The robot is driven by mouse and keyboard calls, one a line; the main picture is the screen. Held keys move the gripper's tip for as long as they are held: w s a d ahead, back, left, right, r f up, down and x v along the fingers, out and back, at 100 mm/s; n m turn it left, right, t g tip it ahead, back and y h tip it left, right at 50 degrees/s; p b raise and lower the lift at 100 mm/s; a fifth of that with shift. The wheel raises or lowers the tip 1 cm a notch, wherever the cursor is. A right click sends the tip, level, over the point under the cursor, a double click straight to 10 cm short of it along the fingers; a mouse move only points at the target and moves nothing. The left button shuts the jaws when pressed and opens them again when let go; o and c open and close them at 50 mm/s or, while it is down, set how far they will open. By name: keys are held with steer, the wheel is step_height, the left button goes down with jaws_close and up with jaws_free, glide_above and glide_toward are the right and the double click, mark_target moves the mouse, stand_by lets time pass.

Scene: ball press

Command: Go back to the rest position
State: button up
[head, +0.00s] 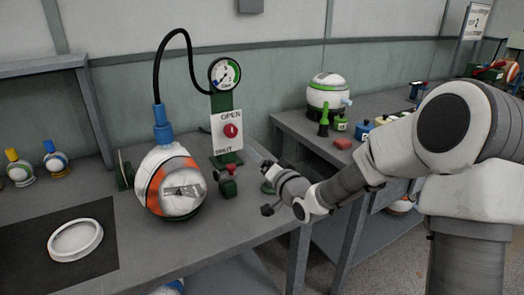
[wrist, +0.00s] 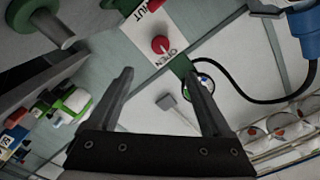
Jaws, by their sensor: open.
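My gripper (head: 266,168) is at the right end of the near bench, just right of the OPEN/SHUT panel (head: 227,146). In the wrist view my gripper (wrist: 159,75) is open, with nothing between its two fingers. The panel, turned over in the wrist view, lies beyond the fingertips with its red knob (wrist: 160,45). My arm reaches in from the right of the head view, bent at the elbow.
A white-orange ball (head: 172,185) with a blue fitting and black hose stands on the bench, below a gauge (head: 225,75). A red-and-green valve (head: 228,182) is left of my gripper. A white ring (head: 75,240) lies on a dark mat. A second bench (head: 290,122) holds a green-white ball (head: 328,93).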

steer(key=s+d+r+n+g+h, duration=0.2)
steer(key=s+d+r+g+h, duration=0.2)
steer(key=s+d+h, duration=0.75)
steer(key=s+d+g+y, duration=0.1)
steer(key=s+d+g, duration=0.25)
steer(key=s, duration=0.85)
steer(key=s+d+g, duration=0.2)
steer(key=s+d, duration=0.3)
steer(key=s, duration=0.6)
step_height(320, 180, up, 17)
steer(key=s+p, duration=0.1)
steer(key=p, duration=1.6)
steer(key=shift+s+d, duration=0.15)
steer(key=shift+s, duration=0.1)
